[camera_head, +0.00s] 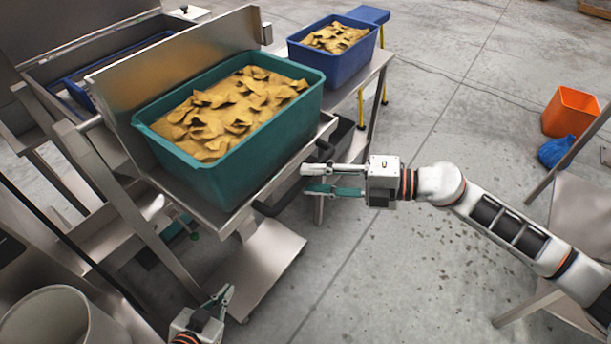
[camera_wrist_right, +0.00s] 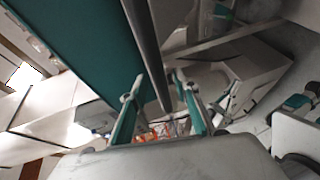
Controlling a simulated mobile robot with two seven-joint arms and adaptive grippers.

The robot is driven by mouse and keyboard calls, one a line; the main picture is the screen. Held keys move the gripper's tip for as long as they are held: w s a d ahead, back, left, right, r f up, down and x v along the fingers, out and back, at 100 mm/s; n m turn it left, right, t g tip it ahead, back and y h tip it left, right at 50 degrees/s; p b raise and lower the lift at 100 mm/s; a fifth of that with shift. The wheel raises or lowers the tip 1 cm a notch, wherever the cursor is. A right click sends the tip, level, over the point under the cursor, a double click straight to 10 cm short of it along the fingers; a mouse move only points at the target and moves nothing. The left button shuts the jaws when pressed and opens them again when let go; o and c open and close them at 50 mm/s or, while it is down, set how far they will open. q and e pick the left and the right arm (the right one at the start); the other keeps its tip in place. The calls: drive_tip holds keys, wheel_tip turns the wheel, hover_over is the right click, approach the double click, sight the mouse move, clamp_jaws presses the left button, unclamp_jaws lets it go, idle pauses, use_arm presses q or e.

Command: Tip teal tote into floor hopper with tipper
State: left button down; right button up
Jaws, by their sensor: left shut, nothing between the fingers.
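The teal tote (camera_head: 228,178), full of crumpled tan pieces, sits on the metal tipper's platform (camera_head: 214,217) against its upright plate (camera_head: 185,70). A dark bar handle (camera_head: 279,203) runs along the tipper's near right side. My right gripper (camera_head: 305,180) is open beside this handle. In the right wrist view the dark bar (camera_wrist_right: 147,50) reaches between the open fingers (camera_wrist_right: 157,85), with the teal tote (camera_wrist_right: 85,45) close on the left; contact is unclear. My left gripper (camera_head: 225,295) is shut and empty, low before the tipper.
A blue tote (camera_head: 332,65) with similar contents stands on a metal table at the back. A pale bin (camera_head: 60,315) is at the bottom left. The middle floor is clear.

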use_arm(q)
drive_tip(key=shift+w+r, duration=0.15)
drive_tip(key=shift+r, duration=0.15)
use_arm(e)
drive_tip(key=shift+x, duration=1.15)
clamp_jaws()
